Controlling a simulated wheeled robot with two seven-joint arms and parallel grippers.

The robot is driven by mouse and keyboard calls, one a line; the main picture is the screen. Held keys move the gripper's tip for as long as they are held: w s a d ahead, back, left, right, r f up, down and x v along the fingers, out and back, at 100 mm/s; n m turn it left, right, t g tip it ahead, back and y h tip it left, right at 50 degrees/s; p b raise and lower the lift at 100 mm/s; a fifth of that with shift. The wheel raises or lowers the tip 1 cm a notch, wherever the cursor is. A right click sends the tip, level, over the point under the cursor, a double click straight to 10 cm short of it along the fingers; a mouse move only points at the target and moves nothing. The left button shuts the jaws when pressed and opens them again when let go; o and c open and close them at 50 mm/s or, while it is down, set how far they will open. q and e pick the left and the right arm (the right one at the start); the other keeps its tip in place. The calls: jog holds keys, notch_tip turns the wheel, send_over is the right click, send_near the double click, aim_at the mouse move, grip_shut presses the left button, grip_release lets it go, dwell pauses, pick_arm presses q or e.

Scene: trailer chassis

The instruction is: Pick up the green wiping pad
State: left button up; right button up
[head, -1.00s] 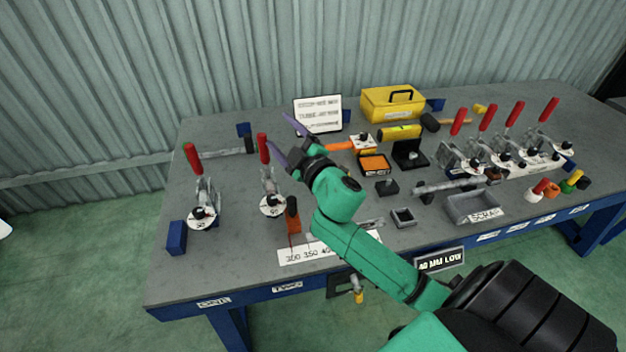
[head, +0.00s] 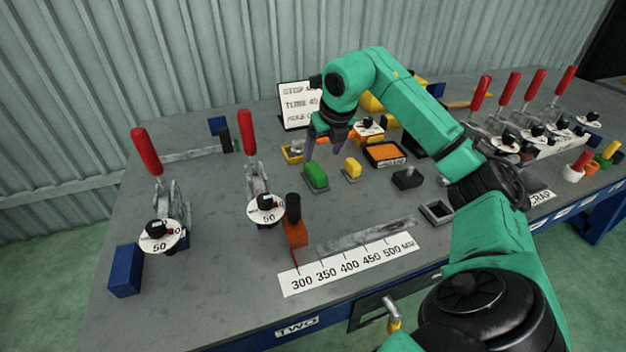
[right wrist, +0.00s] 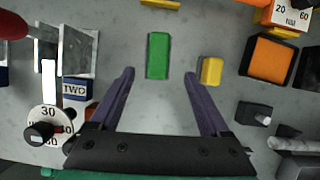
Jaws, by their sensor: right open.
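The green wiping pad (head: 316,175) is a small green block lying on the grey table, near the middle. It also shows in the right wrist view (right wrist: 158,55), top centre, just beyond the fingertips and between their lines. My right gripper (head: 325,147) hangs above and behind the pad, fingers pointing down. In the right wrist view its two purple fingers (right wrist: 160,72) are spread apart with nothing between them. My left gripper is not in view.
A yellow block (head: 352,167) lies right of the pad. An orange-topped box (head: 385,154) and a black block (head: 407,178) lie farther right. A red-handled clamp (head: 262,190) stands to the left. A number strip (head: 350,266) lies in front.

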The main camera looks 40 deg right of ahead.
aim_at(316, 169)
jog(key=x, duration=0.9)
jog(key=shift+w+f+p, duration=0.25)
jog(key=shift+f+p, duration=0.1)
jog(key=shift+p, duration=0.05)
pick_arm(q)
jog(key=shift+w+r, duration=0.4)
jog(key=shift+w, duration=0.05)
pick_arm(e)
jog(key=shift+r, duration=0.1)
grip_shut()
